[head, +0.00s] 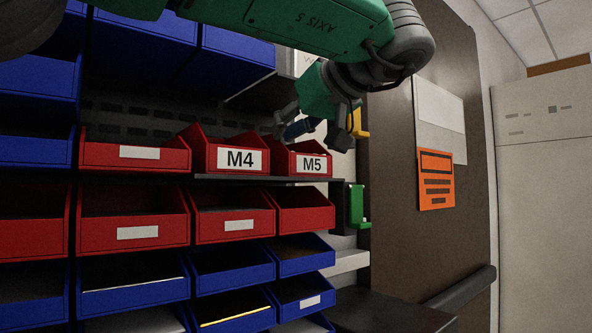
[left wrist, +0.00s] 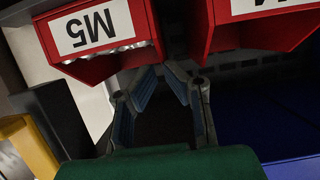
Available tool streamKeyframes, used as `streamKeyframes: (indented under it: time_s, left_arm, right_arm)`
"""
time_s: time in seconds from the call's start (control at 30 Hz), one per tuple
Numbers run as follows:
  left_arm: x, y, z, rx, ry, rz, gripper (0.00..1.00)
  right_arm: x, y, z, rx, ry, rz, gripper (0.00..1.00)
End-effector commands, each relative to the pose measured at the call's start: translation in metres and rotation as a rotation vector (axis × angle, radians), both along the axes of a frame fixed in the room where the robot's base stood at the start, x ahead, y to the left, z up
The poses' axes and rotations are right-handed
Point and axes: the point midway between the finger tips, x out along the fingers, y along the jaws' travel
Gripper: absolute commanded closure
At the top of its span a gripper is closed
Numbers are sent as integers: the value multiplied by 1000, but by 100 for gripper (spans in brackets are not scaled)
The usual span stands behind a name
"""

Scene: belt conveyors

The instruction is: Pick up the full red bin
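Two labelled red bins stand side by side on a dark shelf: the M4 bin (head: 229,154) and the M5 bin (head: 298,161) to its right. In the left wrist view the M5 bin (left wrist: 98,32) appears upside down at upper left, with shiny pale contents along its opening. The M4 bin (left wrist: 262,30) is at upper right there; its contents cannot be made out. My left gripper (head: 290,130) is just above and behind the M5 bin's front. The left wrist view shows its fingers (left wrist: 161,75) apart with nothing between them. My right gripper is out of view.
More red bins (head: 131,220) and blue bins (head: 233,268) fill the rack to the left and below. A green bracket (head: 357,206) and a yellow one (head: 357,123) are at the right. A brown panel (head: 430,240) stands farther right.

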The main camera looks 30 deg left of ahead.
Motion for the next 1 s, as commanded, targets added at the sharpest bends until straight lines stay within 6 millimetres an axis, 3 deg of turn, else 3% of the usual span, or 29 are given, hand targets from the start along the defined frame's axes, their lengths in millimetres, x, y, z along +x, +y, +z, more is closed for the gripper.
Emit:
streamKeyframes:
  time_s: [0.5,0.7,0.73,0.77,1.0]
  left_arm:
    - [24,55,-26,-10,14,1,91]
    - [24,58,-27,-12,13,2,91]
    - [23,58,-27,-12,13,2,99]
    - [23,58,-27,-12,13,2,100]
    - [23,59,-28,-13,14,6,100]
  right_arm:
    - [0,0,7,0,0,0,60]
    - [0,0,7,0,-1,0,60]
    - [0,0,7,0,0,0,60]
    - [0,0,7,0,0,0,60]
    - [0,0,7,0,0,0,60]
